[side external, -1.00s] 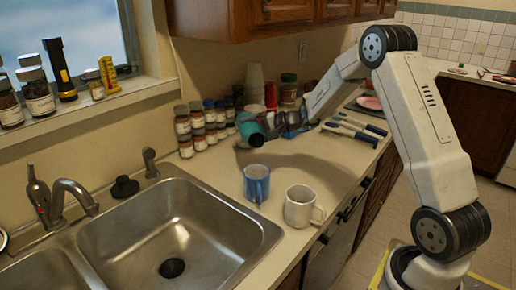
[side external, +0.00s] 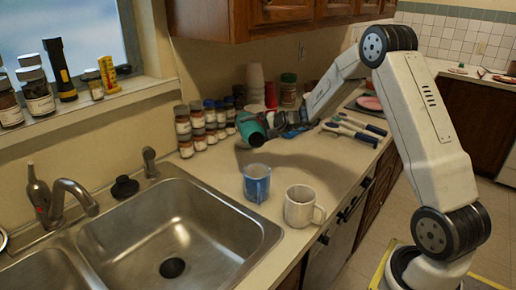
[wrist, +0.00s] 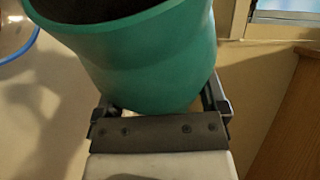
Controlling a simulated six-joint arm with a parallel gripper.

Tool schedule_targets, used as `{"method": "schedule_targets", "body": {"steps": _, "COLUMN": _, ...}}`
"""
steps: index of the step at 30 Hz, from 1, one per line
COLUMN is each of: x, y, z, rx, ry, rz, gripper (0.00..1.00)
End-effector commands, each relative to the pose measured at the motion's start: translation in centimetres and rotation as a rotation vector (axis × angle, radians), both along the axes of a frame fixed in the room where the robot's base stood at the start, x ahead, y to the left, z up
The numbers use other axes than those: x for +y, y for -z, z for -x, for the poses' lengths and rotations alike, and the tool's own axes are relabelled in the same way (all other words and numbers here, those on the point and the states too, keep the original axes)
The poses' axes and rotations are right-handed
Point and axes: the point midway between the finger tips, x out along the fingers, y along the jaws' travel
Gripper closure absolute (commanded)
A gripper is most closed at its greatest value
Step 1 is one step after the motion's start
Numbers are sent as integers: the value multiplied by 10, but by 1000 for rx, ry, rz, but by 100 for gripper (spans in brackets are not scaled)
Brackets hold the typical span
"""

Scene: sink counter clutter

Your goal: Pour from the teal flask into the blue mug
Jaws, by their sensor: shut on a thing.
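The teal flask (side external: 251,131) is held above the counter in the side view, tipped with its dark open mouth toward the lower left. My gripper (side external: 285,127) is shut on it from the right. In the wrist view the flask (wrist: 140,60) fills the upper middle, between the two fingers of my gripper (wrist: 163,108). The blue mug (side external: 257,184) stands upright on the counter by the sink's right edge, below the flask and apart from it. The mug's inside bottom is hidden. No liquid shows leaving the flask.
A white mug (side external: 300,207) stands right of the blue mug, near the counter's front edge. Several spice jars (side external: 184,130) line the wall behind. Utensils with blue handles (side external: 357,130) lie to the right. The sink (side external: 170,240) opens at the left.

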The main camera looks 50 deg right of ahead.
Motion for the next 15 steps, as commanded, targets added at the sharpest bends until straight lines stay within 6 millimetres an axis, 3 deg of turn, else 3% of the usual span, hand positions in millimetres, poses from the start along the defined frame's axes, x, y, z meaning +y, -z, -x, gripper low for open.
{"method": "schedule_targets", "body": {"steps": 15, "x": -1, "y": -16, "z": -1, "rx": 127, "ry": 0, "rz": -105, "gripper": 77}}
